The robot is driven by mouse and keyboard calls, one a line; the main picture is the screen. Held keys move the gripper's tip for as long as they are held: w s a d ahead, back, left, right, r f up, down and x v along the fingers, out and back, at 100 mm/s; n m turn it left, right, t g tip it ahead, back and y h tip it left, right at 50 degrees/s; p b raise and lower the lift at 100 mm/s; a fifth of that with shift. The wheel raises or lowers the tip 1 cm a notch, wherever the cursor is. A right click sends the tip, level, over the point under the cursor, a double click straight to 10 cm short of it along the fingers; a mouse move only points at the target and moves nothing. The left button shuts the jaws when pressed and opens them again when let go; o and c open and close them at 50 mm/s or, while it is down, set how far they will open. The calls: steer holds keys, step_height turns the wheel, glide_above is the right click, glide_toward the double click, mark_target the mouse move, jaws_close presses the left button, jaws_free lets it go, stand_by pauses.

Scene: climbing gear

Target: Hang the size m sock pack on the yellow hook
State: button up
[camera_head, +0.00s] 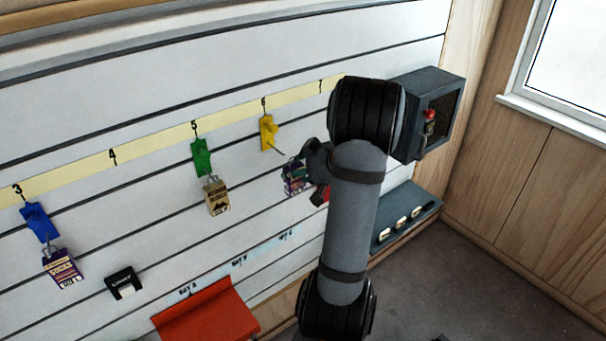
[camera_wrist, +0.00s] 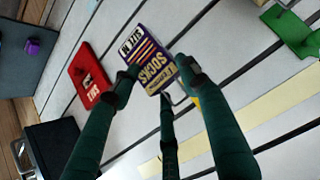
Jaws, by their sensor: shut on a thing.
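The sock pack (camera_wrist: 152,62), purple and cream with "SOCKS" and "SIZE M" printed on it, is between the fingers of my gripper (camera_wrist: 158,70). My gripper is shut on it. In the head view the pack (camera_head: 292,180) shows beside my gripper (camera_head: 311,170), partly covered by it. The yellow hook (camera_head: 267,132) is on the slatted wall under number 6, its prong pointing out and down. The pack is just below and right of this prong; I cannot tell whether they touch. In the wrist view only a bit of the yellow hook (camera_wrist: 196,101) shows behind a finger.
A green hook (camera_head: 202,158) holds a tan pack (camera_head: 216,196); a blue hook (camera_head: 39,222) holds a purple sock pack (camera_head: 63,268). A red item (camera_wrist: 91,77) is near the held pack. A dark box (camera_head: 445,78) and a grey tray (camera_head: 425,215) are at right.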

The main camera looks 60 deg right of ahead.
steer(key=w+d+f, duration=0.1)
steer(key=w+d, duration=0.1)
steer(key=w, duration=0.5)
steer(key=shift+d+f+b, duration=0.15)
steer(key=shift+d+b, duration=0.05)
steer(key=shift+b, duration=0.1)
stand_by(0.3)
stand_by(0.6)
steer(key=o, duration=1.2)
steer(key=v, duration=1.2)
steer(key=shift+f, duration=0.1)
